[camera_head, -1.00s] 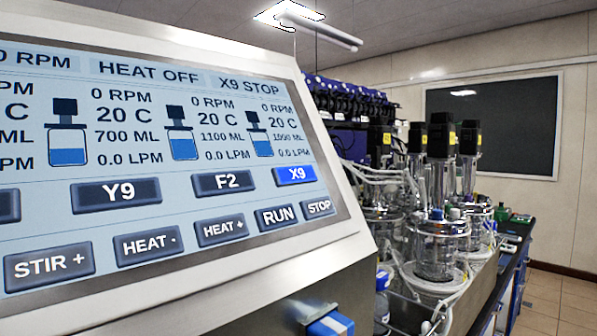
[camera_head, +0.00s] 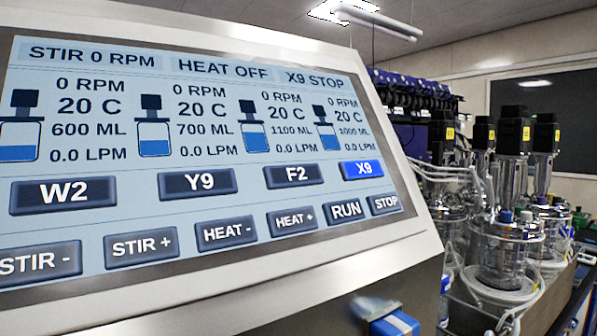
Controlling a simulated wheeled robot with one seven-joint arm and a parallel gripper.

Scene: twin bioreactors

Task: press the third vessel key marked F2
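The control panel's screen (camera_head: 200,115) fills the left of the head view, tilted and seen at an angle. A row of vessel keys runs below the vessel pictures. The F2 key (camera_head: 294,175) is third in the row and dark grey. To its left are the dark W2 key (camera_head: 63,194) and Y9 key (camera_head: 197,183). To its right the X9 key (camera_head: 362,170) is lit bright blue. The top line reads STIR 0 RPM, HEAT OFF, X9 STOP. My gripper is not in view.
Lower keys include HEAT + (camera_head: 293,220), RUN (camera_head: 346,209) and STOP (camera_head: 385,204). A blue and white part (camera_head: 395,322) juts out below the panel. Glass bioreactor vessels (camera_head: 508,250) with black tops stand on the bench to the right.

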